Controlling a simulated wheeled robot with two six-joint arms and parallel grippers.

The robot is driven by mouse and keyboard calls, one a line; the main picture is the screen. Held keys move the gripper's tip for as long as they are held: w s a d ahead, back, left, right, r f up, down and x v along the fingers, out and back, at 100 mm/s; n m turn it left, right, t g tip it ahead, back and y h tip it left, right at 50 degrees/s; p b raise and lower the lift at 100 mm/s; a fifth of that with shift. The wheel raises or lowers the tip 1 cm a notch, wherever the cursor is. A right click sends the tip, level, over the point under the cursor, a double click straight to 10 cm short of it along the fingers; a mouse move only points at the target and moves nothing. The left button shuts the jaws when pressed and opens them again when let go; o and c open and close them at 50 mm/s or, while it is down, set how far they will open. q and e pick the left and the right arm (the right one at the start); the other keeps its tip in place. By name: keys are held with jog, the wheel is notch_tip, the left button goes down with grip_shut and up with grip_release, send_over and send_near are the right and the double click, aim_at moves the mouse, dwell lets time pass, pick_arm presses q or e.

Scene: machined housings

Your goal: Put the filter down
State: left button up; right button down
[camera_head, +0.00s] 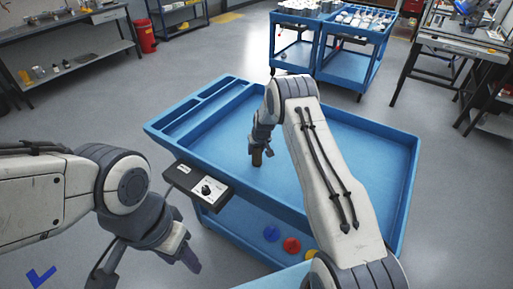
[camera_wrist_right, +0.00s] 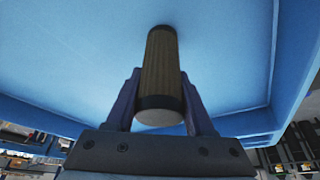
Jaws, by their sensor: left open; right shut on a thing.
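The filter (camera_wrist_right: 162,62) is a dark brown ribbed cylinder with black end bands and a pale end face. My right gripper (camera_wrist_right: 158,100) is shut on it, one finger on each side. In the head view the filter (camera_head: 257,158) hangs below my right gripper (camera_head: 262,143) over the left part of the blue cart's top tray (camera_head: 222,150). I cannot tell whether its lower end touches the tray floor. My left gripper (camera_head: 147,270) is open and empty, low at the left, apart from the cart.
A control box with a knob (camera_head: 205,188) is on the cart's near left edge. Narrow compartments (camera_head: 205,103) line the tray's left end. Red, blue and yellow round things (camera_head: 291,244) lie on the lower shelf. The tray floor around the filter looks bare. Loaded blue carts (camera_head: 345,62) stand behind.

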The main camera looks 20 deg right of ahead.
jog(key=shift+f, duration=0.2)
jog(key=shift+c, duration=1.4)
grip_release()
jog(key=shift+r, duration=0.1)
